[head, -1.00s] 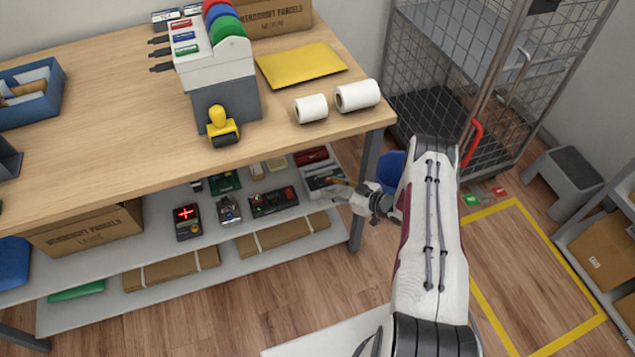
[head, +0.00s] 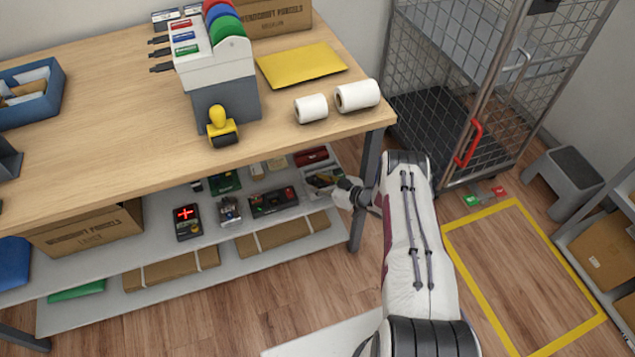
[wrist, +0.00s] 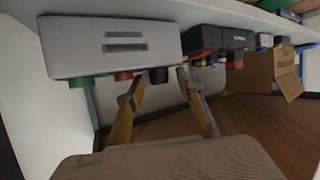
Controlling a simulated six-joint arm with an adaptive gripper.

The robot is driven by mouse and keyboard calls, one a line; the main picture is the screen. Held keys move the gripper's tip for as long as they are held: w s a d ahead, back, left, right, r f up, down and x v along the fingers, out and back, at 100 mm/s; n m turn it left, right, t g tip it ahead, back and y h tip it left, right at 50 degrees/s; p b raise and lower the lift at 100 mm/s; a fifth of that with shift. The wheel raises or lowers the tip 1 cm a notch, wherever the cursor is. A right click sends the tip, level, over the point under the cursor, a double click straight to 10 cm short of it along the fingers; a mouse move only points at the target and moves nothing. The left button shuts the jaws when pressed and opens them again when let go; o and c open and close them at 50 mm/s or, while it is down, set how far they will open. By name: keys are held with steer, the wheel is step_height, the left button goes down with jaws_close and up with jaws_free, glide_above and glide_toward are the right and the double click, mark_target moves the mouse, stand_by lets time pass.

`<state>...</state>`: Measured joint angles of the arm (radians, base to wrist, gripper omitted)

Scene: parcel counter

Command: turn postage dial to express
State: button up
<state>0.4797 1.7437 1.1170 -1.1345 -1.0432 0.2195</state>
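A light grey box (wrist: 112,47) with two slots fills the upper left of the wrist view. Green, red and black parts stick out from its edge. The black knob (wrist: 158,76) may be the postage dial; no express mark is legible. My gripper (wrist: 155,90) is open, its two yellowish fingers apart on either side of the black knob, with no clear contact. In the head view, my gripper (head: 343,192) is at the right end of the lower shelf, beside a grey device (head: 322,182) that it partly hides.
A black device (head: 273,201) and a unit with a red cross display (head: 187,222) stand left along the shelf (head: 225,262). The counter (head: 120,110) overhangs them, and its leg (head: 366,165) is close to my wrist.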

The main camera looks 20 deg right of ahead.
stand_by(0.3)
jaws_close()
steer(key=shift+a+m+t+h, duration=0.2)
steer(key=shift+m+t+h, duration=0.2)
steer(key=shift+m+h, duration=0.45)
steer(key=shift+a+m+t+h, duration=0.1)
steer(key=shift+m+t+h, duration=0.2)
steer(key=shift+m+h, duration=0.6)
steer(key=shift+a+m+t+h, duration=0.2)
steer(key=shift+m+t+h, duration=0.1)
steer(key=shift+m+h, duration=1.25)
steer(key=shift+w+a+m+g+h, duration=0.1)
steer(key=shift+m+g+h, duration=0.1)
steer(key=shift+m+h, duration=0.65)
steer(key=shift+s+a+m+g+h, duration=0.1)
steer(key=shift+m+g+h, duration=0.1)
steer(key=shift+m+h, duration=0.6)
steer(key=shift+w+a+m+g+h, duration=0.15)
steer(key=shift+m+h, duration=0.4)
steer(key=shift+h, duration=0.6)
steer(key=shift+m+g+h, duration=0.65)
steer(key=shift+m+h, duration=0.35)
steer(key=shift+m+g+h, duration=0.5)
steer(key=shift+m+h, duration=0.2)
